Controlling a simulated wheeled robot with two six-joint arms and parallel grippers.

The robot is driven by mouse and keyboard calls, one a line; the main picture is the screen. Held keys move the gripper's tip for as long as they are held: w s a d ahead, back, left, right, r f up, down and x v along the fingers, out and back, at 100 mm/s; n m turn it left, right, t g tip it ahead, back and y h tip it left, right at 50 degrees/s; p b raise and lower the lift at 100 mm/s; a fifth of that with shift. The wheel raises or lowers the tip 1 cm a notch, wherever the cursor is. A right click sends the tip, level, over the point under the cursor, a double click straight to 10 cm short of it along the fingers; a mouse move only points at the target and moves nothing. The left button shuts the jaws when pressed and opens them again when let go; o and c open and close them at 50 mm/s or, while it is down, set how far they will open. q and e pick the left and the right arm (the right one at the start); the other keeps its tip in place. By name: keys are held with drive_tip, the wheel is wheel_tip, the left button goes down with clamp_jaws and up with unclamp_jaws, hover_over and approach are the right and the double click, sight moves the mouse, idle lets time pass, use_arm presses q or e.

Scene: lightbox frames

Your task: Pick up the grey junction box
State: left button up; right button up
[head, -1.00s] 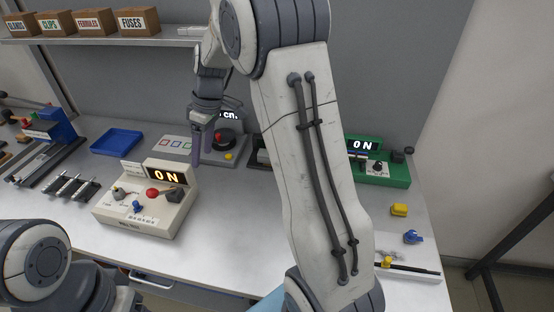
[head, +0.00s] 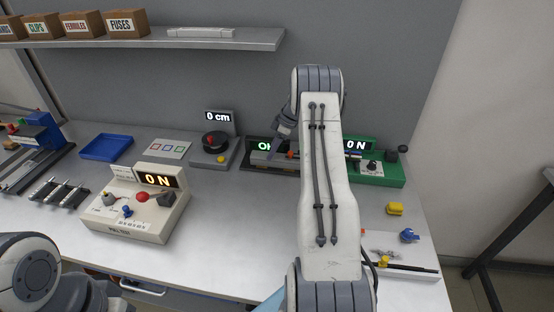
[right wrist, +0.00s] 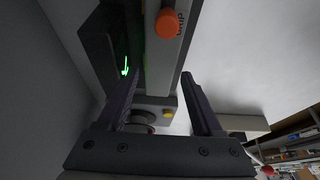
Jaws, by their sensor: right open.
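I cannot pick out a grey junction box for sure in either view. My right gripper (head: 284,143) is at the back of the bench, partly hidden by my own arm. In the right wrist view the right gripper (right wrist: 160,78) is open, its two dark fingers apart with nothing held. Beyond the fingers is a pale grey part with an orange knob (right wrist: 168,24), beside a dark unit with a green display (right wrist: 125,68). That unit also shows in the head view (head: 258,146), partly covered. Only links of my left arm show at lower left.
A grey "0 cm" tester (head: 213,152), a cream "0 N" tester (head: 130,222) and a green "0 N" tester (head: 392,176) stand around. A blue tray (head: 106,147) is at left; yellow (head: 395,208) and blue (head: 409,236) pieces lie at right. A shelf (head: 220,42) overhangs at upper left.

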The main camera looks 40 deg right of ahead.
drive_tip(key=p+x, duration=0.1)
drive_tip(key=x, duration=0.3)
drive_tip(key=shift+w+a+f, duration=0.1)
drive_tip(key=shift+w+f, duration=0.05)
clamp_jaws()
drive_tip(key=shift+r, duration=0.2)
